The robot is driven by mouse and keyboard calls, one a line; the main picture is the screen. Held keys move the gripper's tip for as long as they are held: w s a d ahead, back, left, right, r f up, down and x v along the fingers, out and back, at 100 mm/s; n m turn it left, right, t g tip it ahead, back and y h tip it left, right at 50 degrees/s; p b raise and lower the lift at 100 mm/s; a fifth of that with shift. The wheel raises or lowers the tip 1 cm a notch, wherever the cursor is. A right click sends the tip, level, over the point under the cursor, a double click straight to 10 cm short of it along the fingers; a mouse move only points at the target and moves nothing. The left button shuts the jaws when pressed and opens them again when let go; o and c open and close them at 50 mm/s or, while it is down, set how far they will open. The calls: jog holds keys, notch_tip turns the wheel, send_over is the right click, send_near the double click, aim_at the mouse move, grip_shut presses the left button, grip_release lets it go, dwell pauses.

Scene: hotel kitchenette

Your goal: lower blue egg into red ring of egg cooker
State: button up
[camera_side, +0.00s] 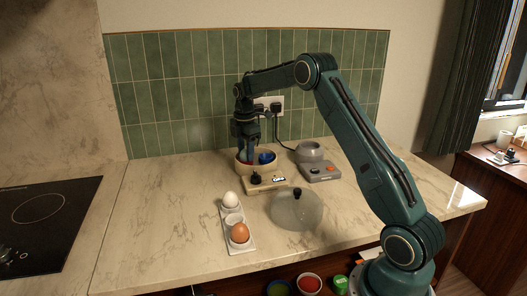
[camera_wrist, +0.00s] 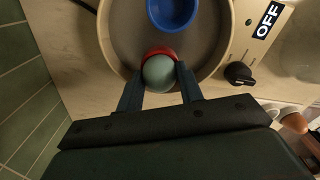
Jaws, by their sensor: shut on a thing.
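The pale blue egg (camera_wrist: 159,73) is between the two fingertips of my gripper (camera_wrist: 158,84), which is shut on it. The red ring (camera_wrist: 160,51) shows as an arc along the egg's far side; the egg and fingers hide the rest. I cannot tell how deep the egg sits in the ring. The egg cooker (camera_wrist: 110,45) is a round cream pan with a dark knob and an OFF label, and a blue ring (camera_wrist: 173,28) stands in it. In the side view my gripper (camera_side: 248,160) points down into the cooker (camera_side: 244,170), and the egg cannot be made out.
A white egg (camera_side: 230,200) and a brown egg (camera_side: 240,233) stand in a white holder (camera_side: 234,218) in front. A clear lid (camera_side: 297,212) lies right of it. A grey appliance (camera_side: 320,172) stands right of the cooker. A tiled wall (camera_side: 160,90) is behind.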

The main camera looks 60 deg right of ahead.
jog(key=o, duration=0.7)
jog(key=shift+o, duration=0.2)
notch_tip(320, 180, up, 14)
dwell(0.4)
jog(key=shift+a, duration=0.1)
